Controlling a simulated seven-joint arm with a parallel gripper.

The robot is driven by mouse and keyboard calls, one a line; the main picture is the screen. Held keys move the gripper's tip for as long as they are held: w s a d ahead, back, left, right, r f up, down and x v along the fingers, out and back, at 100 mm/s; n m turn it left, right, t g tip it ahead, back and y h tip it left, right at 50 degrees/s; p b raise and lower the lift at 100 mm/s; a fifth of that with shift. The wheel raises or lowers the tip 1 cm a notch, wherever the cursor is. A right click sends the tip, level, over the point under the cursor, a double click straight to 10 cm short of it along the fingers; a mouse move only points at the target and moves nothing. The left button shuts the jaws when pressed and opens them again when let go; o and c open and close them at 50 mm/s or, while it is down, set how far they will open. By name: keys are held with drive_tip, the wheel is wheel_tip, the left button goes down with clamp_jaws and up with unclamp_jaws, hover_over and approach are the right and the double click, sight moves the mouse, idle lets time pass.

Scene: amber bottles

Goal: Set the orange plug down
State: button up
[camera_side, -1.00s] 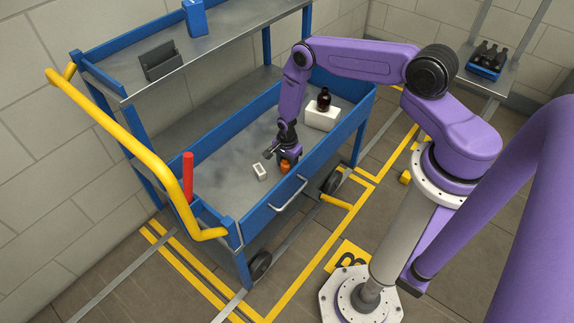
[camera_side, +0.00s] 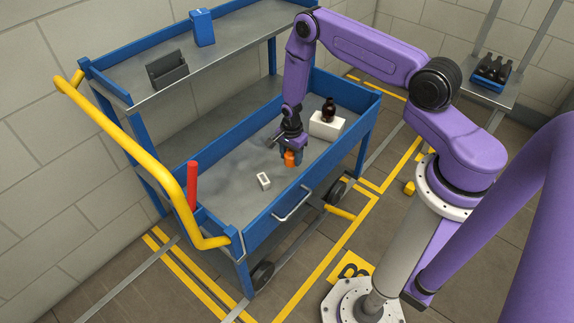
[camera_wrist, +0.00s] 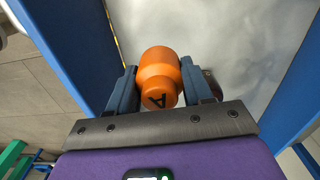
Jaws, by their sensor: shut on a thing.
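The orange plug (camera_side: 290,159) is between the fingers of my gripper (camera_side: 291,150), over the cart's blue-walled lower tray (camera_side: 225,185). In the wrist view the plug (camera_wrist: 160,68) stands between the two blue-grey fingers of my gripper (camera_wrist: 157,85). It has a wide rounded body, a narrower neck and a dark letter A on the near end. The gripper is shut on it. The plug appears to hang above the tray floor, though the gap is hard to judge. The fingers hide its sides.
A small white block with a slot (camera_side: 264,181) lies to the left on the tray floor. A dark amber bottle (camera_side: 328,110) stands on a white block (camera_side: 326,126) to the right. The tray's blue walls enclose the area. Bare floor lies left of my gripper.

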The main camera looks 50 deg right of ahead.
drive_tip(key=shift+w+a+r, duration=0.15)
drive_tip(key=shift+w+a, duration=0.05)
drive_tip(key=shift+w, duration=0.2)
drive_tip(key=w+a+f+n, duration=0.2)
drive_tip(key=w+a, duration=0.2)
drive_tip(key=w, duration=0.1)
hover_over(236, 209)
wheel_tip(236, 209, down, 3)
drive_tip(key=shift+s+r, duration=0.1)
drive_tip(key=shift+s, duration=0.05)
drive_tip(key=shift+f, duration=2.3)
drive_tip(key=shift+f, duration=0.2)
drive_tip(key=o, duration=1.1)
drive_tip(key=shift+r, duration=0.1)
